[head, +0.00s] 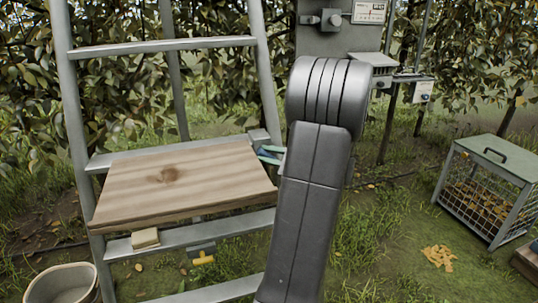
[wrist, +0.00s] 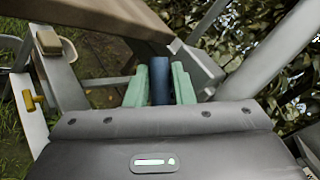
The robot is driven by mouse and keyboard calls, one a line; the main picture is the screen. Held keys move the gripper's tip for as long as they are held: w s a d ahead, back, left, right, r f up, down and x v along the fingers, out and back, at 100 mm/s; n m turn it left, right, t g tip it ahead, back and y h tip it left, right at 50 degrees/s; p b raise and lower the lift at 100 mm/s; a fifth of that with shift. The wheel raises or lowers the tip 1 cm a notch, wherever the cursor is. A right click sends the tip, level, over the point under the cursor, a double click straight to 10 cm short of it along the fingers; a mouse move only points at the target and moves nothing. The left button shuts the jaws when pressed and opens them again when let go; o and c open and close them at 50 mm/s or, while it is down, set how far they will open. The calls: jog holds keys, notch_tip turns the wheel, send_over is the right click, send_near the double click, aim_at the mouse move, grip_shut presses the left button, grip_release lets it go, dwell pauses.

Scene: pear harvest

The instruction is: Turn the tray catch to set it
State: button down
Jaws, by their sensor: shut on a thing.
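The wooden tray (head: 180,180) sits across the step ladder, and its underside edge (wrist: 100,20) crosses the top of the wrist view. My gripper (wrist: 160,88) has pale green fingers shut on a dark blue upright grip, which I take to be the tray catch (wrist: 159,72). It is beside a grey metal bracket (wrist: 196,66). In the head view, my gripper (head: 271,153) is at the tray's right edge, mostly hidden behind my arm. The catch's turn position cannot be read.
A small tan block (head: 145,239) and a yellow-handled fitting (head: 203,258) are on the ladder below the tray. A bucket (head: 62,286) stands lower left. A wire crate (head: 487,190) stands right. A grey box (head: 335,40) is behind my arm. Ladder rails are close to my gripper.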

jog(key=n+h, duration=0.1)
jog(key=n+h+p, duration=0.1)
jog(key=h, duration=0.1)
jog(key=shift+s+a+n+g, duration=0.15)
jog(key=shift+a+n+g, duration=0.05)
jog(key=shift+n+g, duration=0.2)
jog(key=shift+a+f+n+h, duration=0.15)
jog(key=shift+n+h, duration=0.65)
jog(key=shift+h, duration=0.7)
jog(key=c, duration=1.3)
grip_release()
jog(key=shift+d, duration=0.2)
jog(key=shift+s+d+r, duration=0.1)
jog(key=shift+r, duration=0.1)
jog(key=p+v, duration=0.1)
jog(key=v, duration=1.2)
jog(key=shift+d+p, duration=0.2)
jog(key=shift+p, duration=0.2)
